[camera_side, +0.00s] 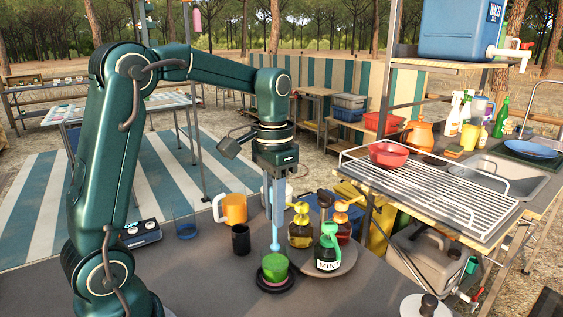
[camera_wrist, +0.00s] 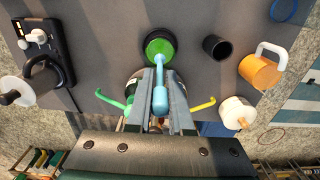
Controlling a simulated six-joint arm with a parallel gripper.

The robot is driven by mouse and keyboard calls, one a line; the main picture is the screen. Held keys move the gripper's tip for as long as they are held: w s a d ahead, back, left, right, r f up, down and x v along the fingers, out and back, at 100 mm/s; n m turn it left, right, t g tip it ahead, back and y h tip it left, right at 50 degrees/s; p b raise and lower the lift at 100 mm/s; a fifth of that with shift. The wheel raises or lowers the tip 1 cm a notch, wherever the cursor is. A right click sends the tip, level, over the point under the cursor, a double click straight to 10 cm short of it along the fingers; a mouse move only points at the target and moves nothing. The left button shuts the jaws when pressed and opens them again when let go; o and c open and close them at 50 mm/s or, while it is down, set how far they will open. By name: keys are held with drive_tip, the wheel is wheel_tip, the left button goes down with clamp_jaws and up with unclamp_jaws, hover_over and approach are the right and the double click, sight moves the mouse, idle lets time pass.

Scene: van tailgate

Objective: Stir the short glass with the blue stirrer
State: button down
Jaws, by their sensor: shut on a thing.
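The blue stirrer (camera_side: 275,238) hangs upright from my gripper (camera_side: 274,208), which is shut on its upper part. A short glass with green contents (camera_side: 275,267) stands on a dark round coaster (camera_side: 276,284) directly below. The stirrer's lower end is at the glass's rim in the side view; I cannot tell if it is inside. In the wrist view, the stirrer (camera_wrist: 160,98) sits between my gripper's fingers (camera_wrist: 160,92), its tip overlapping the near edge of the green glass (camera_wrist: 160,47).
A round tray (camera_side: 343,262) with yellow, red and green pump bottles stands close at the right. A black cup (camera_side: 241,240), an orange mug (camera_side: 234,208) and a glass with blue contents (camera_side: 186,229) stand to the left. The front of the table is clear.

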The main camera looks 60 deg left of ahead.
drive_tip(key=shift+r, duration=2.5)
